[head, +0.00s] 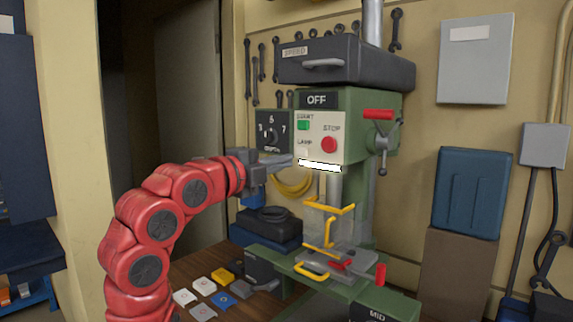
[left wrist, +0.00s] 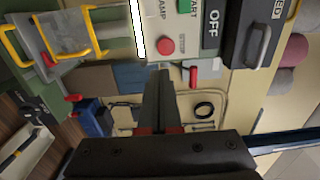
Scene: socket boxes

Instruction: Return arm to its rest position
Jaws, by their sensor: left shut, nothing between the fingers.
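My left arm is red and comes in from the lower left in the head view, bent over at the top. Its gripper (head: 286,161) points right, in front of the drill press (head: 349,109), just below the depth dial (head: 271,134) and left of the lit white lamp strip (head: 320,167). In the left wrist view the dark fingers (left wrist: 160,80) lie together with nothing between them. The red stop button (head: 329,144) and green start button (head: 303,125) are right of the gripper. I cannot tell whether the fingers touch the panel. My right gripper is not in view.
Yellow guard bars (head: 329,232) stand around the press table below. Several coloured small blocks lie on the wooden bench (head: 200,262) at the lower middle. Wrenches hang on the wall behind. A blue container (head: 470,190) stands on a brown box (head: 459,272) at right.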

